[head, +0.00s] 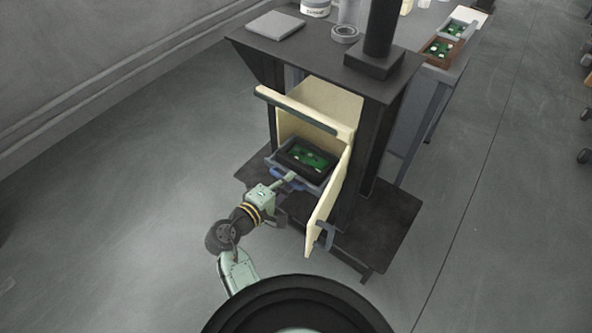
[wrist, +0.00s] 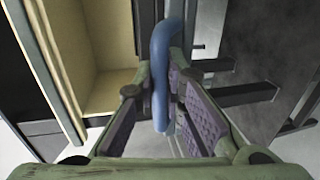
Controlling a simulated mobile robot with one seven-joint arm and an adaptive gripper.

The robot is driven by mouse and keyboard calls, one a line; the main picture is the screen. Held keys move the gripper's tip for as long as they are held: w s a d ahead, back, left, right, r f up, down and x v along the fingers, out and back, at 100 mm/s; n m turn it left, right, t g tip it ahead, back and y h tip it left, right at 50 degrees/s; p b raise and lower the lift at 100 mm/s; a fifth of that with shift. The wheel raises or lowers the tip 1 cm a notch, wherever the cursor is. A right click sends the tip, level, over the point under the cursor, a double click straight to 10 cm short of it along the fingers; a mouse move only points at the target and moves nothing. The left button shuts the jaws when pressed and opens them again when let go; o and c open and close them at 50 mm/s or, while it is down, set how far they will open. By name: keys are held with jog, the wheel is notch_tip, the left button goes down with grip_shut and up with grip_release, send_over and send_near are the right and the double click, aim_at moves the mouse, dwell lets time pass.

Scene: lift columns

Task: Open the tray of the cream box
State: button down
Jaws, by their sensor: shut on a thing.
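The cream box (head: 332,98) is set under a black tabletop, with its cream door (head: 326,200) swung open at the right. A grey tray (head: 322,183) holding a dark holder with a green circuit board (head: 308,157) juts out from the box's lower front. A blue handle (wrist: 160,70) is on the tray's near side. My gripper (head: 287,181) is at the tray's front, shut on the blue handle. In the wrist view the handle passes between the two purple-padded fingers (wrist: 158,90).
A black base plate (head: 385,225) lies below the box, and a black column (head: 382,30) rises above. Grey tabletop items and trays with green boards (head: 440,48) stand behind. The floor at left (head: 130,190) is clear. The open door stands close to my arm's right.

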jog(key=shift+f+v, duration=0.2)
jog(key=shift+v, duration=0.75)
jog(key=shift+f+v, duration=0.2)
jog(key=shift+v, duration=0.7)
jog(key=c, duration=1.7)
grip_release()
jog(key=shift+o, duration=0.2)
